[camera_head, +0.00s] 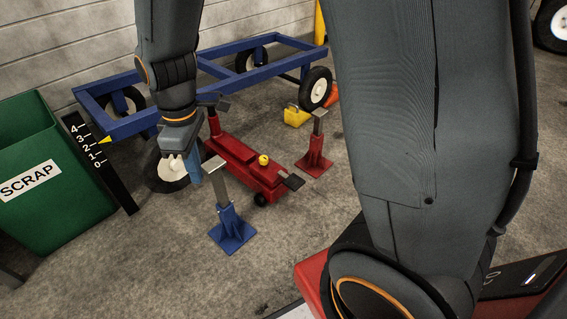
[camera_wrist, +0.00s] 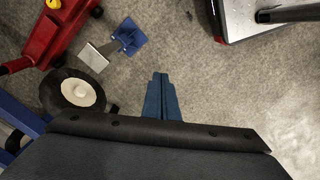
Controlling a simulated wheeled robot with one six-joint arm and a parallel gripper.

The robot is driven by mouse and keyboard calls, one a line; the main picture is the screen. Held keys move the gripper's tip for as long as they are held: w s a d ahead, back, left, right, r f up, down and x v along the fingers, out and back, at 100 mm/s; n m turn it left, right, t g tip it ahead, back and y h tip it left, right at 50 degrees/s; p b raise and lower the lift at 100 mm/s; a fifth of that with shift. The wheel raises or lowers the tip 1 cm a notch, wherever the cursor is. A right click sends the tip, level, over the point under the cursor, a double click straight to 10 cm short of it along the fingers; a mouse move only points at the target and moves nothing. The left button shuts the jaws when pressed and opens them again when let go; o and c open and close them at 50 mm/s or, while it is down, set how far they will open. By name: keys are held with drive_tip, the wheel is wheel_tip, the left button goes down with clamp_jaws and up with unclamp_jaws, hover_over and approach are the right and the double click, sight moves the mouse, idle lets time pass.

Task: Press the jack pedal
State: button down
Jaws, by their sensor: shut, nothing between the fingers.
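A red floor jack (camera_head: 235,160) stands on the floor beside the blue trailer frame. It also shows at the upper left of the wrist view (camera_wrist: 42,38). A dark flat pedal (camera_head: 292,182) sticks out from its near right end, and a yellow knob (camera_head: 263,159) sits on top of its body. I cannot make out the pedal for certain in the wrist view. My gripper (camera_wrist: 160,78) has blue fingers that are shut and empty.
A blue jack stand (camera_head: 232,230) stands in front of the jack, a red one (camera_head: 315,152) behind the pedal. The trailer frame (camera_head: 125,124) has a wheel (camera_head: 172,172) close to my arm. A green scrap bin (camera_head: 45,180) is at left.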

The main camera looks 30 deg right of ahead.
drive_tip(key=w+d+f+n, duration=0.2)
drive_tip(key=w+d+f, duration=0.2)
drive_tip(key=w+d, duration=0.25)
drive_tip(key=w+d+f+n, duration=0.2)
drive_tip(key=w+d+f, duration=0.25)
drive_tip(key=d, duration=0.25)
drive_tip(key=n, duration=0.6)
hover_over(294, 181)
wheel_tip(294, 181, down, 11)
drive_tip(key=shift+w+f+p, duration=0.15)
drive_tip(key=shift+p, duration=0.15)
wheel_tip(294, 181, down, 14)
drive_tip(key=b, duration=0.5)
